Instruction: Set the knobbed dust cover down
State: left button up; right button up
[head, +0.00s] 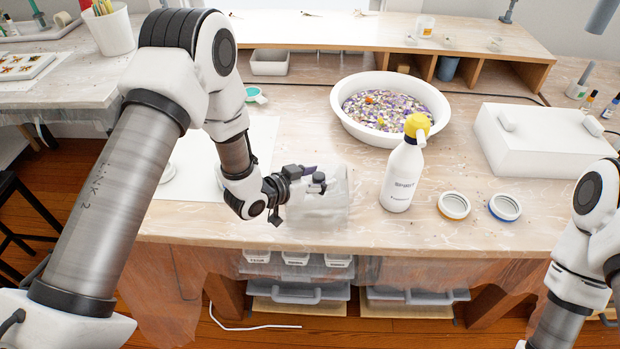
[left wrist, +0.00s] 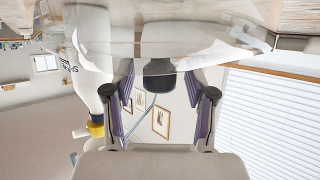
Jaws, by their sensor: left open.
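The clear dust cover (head: 325,212) stands upright on the bench near its front edge, left of the spray bottle. My left gripper (head: 314,177) is at the cover's top, reaching in from the left. In the left wrist view, which looks upside down, the cover's clear body (left wrist: 185,36) spans the top. Its dark knob (left wrist: 160,82) hangs between the purple-padded fingers of my left gripper (left wrist: 166,98). The fingers are open, with a gap on each side of the knob. My right arm shows at the right edge, but its gripper is out of view.
A white spray bottle (head: 402,175) with a yellow head stands close right of the cover. Two round lids (head: 454,206) lie farther right. A white basin of chips (head: 340,108) is behind, and a white box (head: 535,145) sits right. A white sheet (head: 205,185) lies left.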

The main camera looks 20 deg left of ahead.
pick_arm(q)
jog(key=v, duration=1.2)
dwell(0.7)
